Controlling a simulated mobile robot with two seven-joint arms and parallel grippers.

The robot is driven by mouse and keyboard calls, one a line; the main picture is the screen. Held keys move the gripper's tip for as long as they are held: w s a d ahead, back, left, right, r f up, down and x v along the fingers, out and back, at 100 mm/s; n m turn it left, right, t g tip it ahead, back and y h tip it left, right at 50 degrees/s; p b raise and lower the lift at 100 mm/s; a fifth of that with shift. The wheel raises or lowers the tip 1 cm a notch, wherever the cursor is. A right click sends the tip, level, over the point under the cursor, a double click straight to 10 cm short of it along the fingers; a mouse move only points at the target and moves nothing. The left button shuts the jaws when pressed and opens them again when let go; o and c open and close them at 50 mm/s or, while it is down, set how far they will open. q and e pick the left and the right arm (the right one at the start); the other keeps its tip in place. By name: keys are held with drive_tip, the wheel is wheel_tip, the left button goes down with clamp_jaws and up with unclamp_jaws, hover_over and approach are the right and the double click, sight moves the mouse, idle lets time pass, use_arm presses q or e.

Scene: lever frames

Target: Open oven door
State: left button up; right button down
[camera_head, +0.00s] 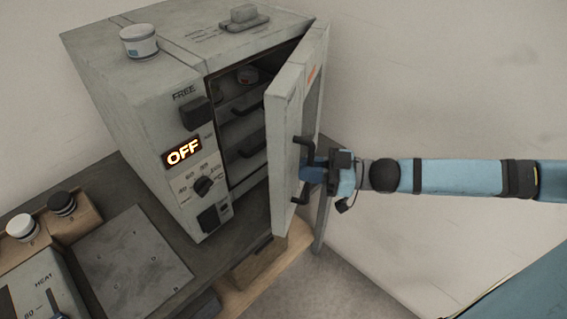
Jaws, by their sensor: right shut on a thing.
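The oven (135,98) is a worn grey box on a dark bench, with a lit "OFF" display on its front. Its door (284,150) stands partly open, swung out to the right, and the dark interior (240,110) with a rack and black handles shows behind it. A black bar handle (299,199) runs along the door's outer face. My right gripper (308,172) is at this handle, shut on it; its fingertips are partly hidden by the door edge. My left gripper is not in view.
A white jar (139,42) and a small grey block (243,14) stand on top of the oven. A metal plate (131,262) and a heater box (38,285) lie at the lower left. The floor at the lower right is clear.

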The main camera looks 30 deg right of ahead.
drive_tip(key=s+d+n+g+y, duration=0.1)
drive_tip(key=s+d+n+g, duration=0.1)
drive_tip(key=d, duration=0.7)
drive_tip(key=s+d+n+g+y, duration=0.2)
drive_tip(key=d+g, duration=0.4)
drive_tip(key=d, duration=0.4)
drive_tip(key=shift+s+d+n+g, duration=0.35)
drive_tip(key=shift+s+n, duration=0.3)
drive_tip(key=shift+n, duration=0.35)
drive_tip(key=c, duration=1.1)
unclamp_jaws()
wheel_tip(320, 180, up, 20)
drive_tip(key=shift+r, duration=0.1)
